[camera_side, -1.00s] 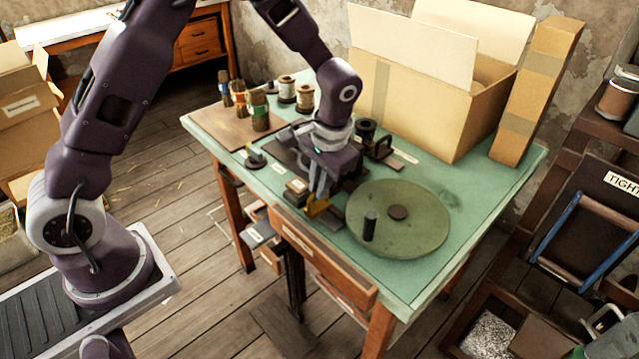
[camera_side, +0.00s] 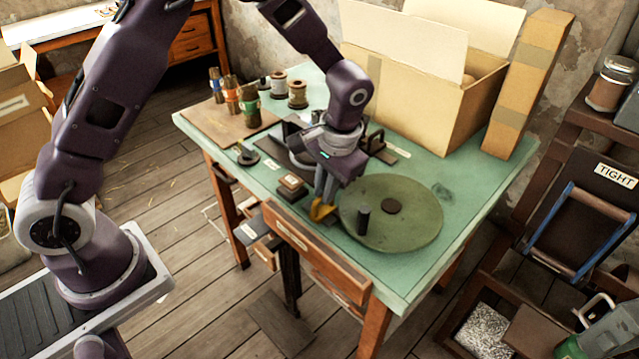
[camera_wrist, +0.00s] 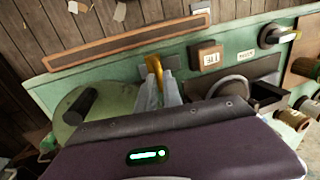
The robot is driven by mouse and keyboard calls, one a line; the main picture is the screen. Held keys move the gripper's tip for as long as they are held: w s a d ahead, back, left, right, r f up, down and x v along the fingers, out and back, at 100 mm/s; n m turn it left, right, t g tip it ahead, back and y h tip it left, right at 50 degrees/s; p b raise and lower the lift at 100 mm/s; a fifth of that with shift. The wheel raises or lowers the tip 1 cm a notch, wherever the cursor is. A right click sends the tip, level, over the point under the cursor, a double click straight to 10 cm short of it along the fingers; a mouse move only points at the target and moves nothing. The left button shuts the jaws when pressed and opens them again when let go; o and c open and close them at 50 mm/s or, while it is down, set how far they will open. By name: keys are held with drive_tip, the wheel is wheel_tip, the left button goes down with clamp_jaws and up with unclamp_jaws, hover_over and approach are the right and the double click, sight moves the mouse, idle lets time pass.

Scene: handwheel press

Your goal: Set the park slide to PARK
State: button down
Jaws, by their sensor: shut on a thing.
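The park slide's yellow tab (camera_side: 321,212) shows at the bench's front edge, just left of the handwheel; it also shows in the wrist view (camera_wrist: 154,68). My gripper (camera_side: 322,203) points down with its fingers shut on the tab; the fingers (camera_wrist: 163,88) partly hide it in the wrist view. The green round handwheel (camera_side: 414,222) with its upright black handle (camera_side: 363,221) is close to the right of my fingers. In the wrist view the handwheel (camera_wrist: 113,100) is at the left. I cannot read a PARK mark.
A small block with a label (camera_side: 292,186) sits left of my gripper. An open cardboard box (camera_side: 420,110) fills the back. The bench's right front corner is clear.

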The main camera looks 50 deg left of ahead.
drive_tip(key=c, duration=1.5)
unclamp_jaws()
drive_tip(key=shift+d, duration=0.35)
drive_tip(key=shift+c, duration=0.2)
drive_tip(key=shift+o, duration=0.2)
drive_tip(key=shift+a, duration=0.1)
drive_tip(key=v, duration=0.7)
drive_tip(key=shift+r, duration=0.15)
drive_tip(key=s+a+r+t+h, duration=0.1)
drive_tip(key=s+a+r, duration=0.1)
drive_tip(key=s+r, duration=0.45)
drive_tip(key=s+a+r+t, duration=0.1)
drive_tip(key=s+r+t, duration=0.1)
drive_tip(key=s, duration=0.6)
drive_tip(key=s+a+r+t+h, duration=0.1)
drive_tip(key=s+a+r+t, duration=0.1)
drive_tip(key=s+r, duration=0.3)
drive_tip(key=s, duration=0.4)
drive_tip(key=shift+s+t, duration=0.3)
